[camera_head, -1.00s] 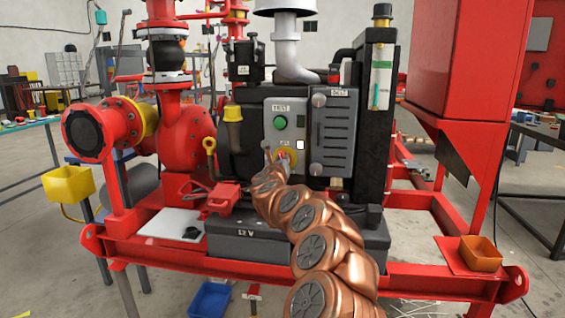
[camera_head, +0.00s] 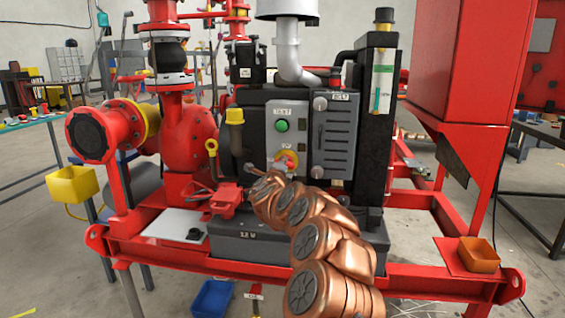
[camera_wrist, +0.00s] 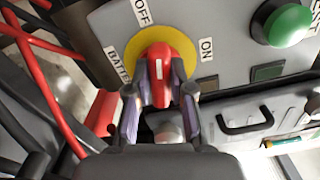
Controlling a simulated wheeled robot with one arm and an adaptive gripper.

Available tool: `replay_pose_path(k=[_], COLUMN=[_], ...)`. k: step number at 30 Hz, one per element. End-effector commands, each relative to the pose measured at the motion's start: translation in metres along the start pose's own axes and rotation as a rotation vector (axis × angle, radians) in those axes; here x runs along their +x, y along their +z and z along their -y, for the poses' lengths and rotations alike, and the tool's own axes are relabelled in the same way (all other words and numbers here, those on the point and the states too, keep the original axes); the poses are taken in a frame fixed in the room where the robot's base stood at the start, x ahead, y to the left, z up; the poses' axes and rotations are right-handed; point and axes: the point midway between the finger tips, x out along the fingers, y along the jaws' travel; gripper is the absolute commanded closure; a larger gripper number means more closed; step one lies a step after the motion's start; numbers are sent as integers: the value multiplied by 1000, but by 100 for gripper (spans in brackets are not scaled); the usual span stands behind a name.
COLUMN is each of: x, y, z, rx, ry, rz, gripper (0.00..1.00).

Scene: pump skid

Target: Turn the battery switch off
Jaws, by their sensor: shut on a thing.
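The battery switch (camera_wrist: 158,66) is a red handle with a white line on a yellow disc. In the wrist view its handle runs up the picture, its far end toward the OFF label (camera_wrist: 143,12). The ON label (camera_wrist: 207,48) is at its right. My gripper (camera_wrist: 160,95) is shut on the handle, a finger on each side. In the head view the switch (camera_head: 287,158) shows on the grey panel (camera_head: 296,113) at the end of my copper arm, which partly hides my gripper (camera_head: 280,171).
A green button (camera_head: 282,126) is above the switch. Two small square windows beside it look dark in the wrist view. A vented grey box (camera_head: 336,140) adjoins on the right. A red clamp (camera_head: 226,199) and the black 12 V battery box (camera_head: 235,240) are below.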

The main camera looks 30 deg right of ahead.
Motion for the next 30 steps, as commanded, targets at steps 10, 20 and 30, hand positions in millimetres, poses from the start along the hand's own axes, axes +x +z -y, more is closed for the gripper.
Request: replay_pose_path(k=[10,20,30], x=[0,0,0], y=[0,0,0], z=[-2,-3,-3], rx=[-206,-273,-277], ry=[3,2,2], rz=[1,1,1], gripper=[100,100,100])
